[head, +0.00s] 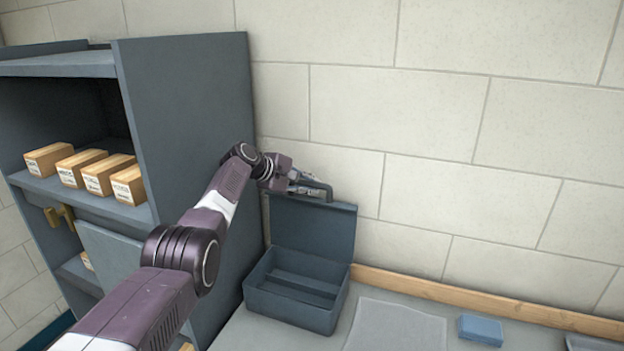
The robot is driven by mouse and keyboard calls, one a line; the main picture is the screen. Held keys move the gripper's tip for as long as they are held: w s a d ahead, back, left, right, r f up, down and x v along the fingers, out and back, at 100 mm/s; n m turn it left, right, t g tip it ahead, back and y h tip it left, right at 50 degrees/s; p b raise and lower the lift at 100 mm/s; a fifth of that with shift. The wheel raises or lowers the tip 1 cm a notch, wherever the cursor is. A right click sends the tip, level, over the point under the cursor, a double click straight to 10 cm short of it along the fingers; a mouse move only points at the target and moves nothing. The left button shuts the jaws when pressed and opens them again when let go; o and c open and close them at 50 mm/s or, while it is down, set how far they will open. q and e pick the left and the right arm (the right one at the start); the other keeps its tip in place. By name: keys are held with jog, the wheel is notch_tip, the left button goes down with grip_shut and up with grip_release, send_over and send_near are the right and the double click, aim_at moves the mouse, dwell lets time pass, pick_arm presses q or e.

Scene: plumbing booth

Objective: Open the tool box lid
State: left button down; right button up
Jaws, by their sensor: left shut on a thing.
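The blue-grey tool box (293,313) stands on the bench, close to the cabinet's side and the wall. Its lid (312,231) is raised, standing about upright at the back of the box. The box's inside shows, with a divider or tray edge across it and nothing else that I can make out. My left gripper (300,186) is at the lid's top edge, shut on the dark lid handle (319,187). The fingertips are small in the picture and partly hidden against the handle. My right gripper is not in view.
A grey cabinet (190,130) with several cardboard boxes (98,176) on its shelf stands at the left, close to my left arm. A grey mat (395,328) and a blue block (481,329) lie on the bench to the right. A wooden strip (440,292) runs along the wall.

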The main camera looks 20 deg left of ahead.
pick_arm(q)
jog(key=shift+s+d, duration=0.1)
jog(key=shift+s, duration=0.05)
jog(key=c, duration=1.9)
grip_release()
jog(key=shift+s+a+r, duration=0.35)
jog(key=shift+s+a, duration=0.05)
jog(key=v, duration=1)
jog(key=shift+s+r, duration=0.25)
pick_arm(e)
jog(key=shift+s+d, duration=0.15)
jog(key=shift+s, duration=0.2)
